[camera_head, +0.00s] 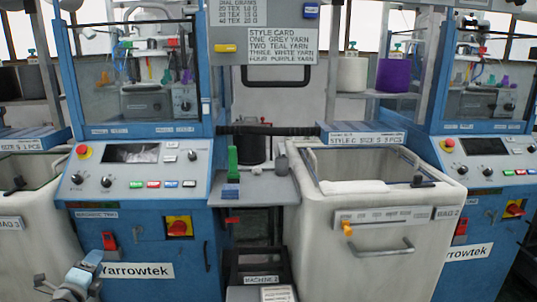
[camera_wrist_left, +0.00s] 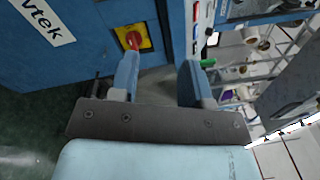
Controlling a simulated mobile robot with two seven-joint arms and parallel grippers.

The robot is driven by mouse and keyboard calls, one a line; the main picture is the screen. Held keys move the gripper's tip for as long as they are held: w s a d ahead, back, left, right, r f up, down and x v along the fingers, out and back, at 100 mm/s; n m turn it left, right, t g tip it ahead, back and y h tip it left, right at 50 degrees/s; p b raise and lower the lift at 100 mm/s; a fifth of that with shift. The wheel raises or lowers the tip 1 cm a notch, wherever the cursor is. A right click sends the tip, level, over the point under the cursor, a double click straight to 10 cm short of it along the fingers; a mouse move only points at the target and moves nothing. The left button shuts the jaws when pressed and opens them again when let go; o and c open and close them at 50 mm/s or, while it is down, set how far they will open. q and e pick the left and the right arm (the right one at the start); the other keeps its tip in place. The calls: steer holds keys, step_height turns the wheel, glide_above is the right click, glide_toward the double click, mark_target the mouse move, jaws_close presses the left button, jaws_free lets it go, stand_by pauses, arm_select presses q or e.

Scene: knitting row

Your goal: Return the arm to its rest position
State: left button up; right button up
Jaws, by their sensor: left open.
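My left gripper (camera_head: 82,272) shows at the bottom left of the head view, in front of the blue machine with the Yarrowtek label (camera_head: 138,271). In the left wrist view my left gripper (camera_wrist_left: 160,72) has its two blue fingers apart, with nothing held between them. A red switch on a yellow plate (camera_wrist_left: 132,38) shows beyond the fingers, on the blue machine front. My right gripper is not in view.
A control panel (camera_head: 135,170) with coloured buttons tops the left machine. A grey shelf (camera_head: 262,188) holds a green item (camera_head: 232,163). A large white bin (camera_head: 365,265) stands to the right, and another white bin (camera_head: 30,250) at the far left.

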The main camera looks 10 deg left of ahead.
arm_select(q)
steer(key=s+d+f+n+g+h, duration=0.25)
steer(key=s+d+f+n, duration=0.2)
steer(key=s+d, duration=0.5)
steer(key=s+d+f+n+g+h, duration=0.25)
steer(key=s+d+f+n, duration=0.2)
steer(key=s+d, duration=0.5)
steer(key=s+d+f+n+g+h, duration=0.2)
steer(key=s+d+f+n+g, duration=0.15)
steer(key=s+d+f, duration=0.45)
steer(key=w+d+r+n+t, duration=0.1)
steer(key=d+r+n, duration=0.15)
steer(key=d, duration=0.35)
steer(key=d+r+n+t, duration=0.1)
steer(key=d+r+n, duration=0.15)
steer(key=d, duration=0.25)
step_height(320, 180, up, 17)
steer(key=s+a+y+p, duration=0.1)
steer(key=a+p, duration=0.1)
steer(key=p, duration=2.5)
steer(key=shift+s+f+g, duration=0.2)
steer(key=shift+s+g, duration=0.05)
steer(key=shift+g, duration=0.2)
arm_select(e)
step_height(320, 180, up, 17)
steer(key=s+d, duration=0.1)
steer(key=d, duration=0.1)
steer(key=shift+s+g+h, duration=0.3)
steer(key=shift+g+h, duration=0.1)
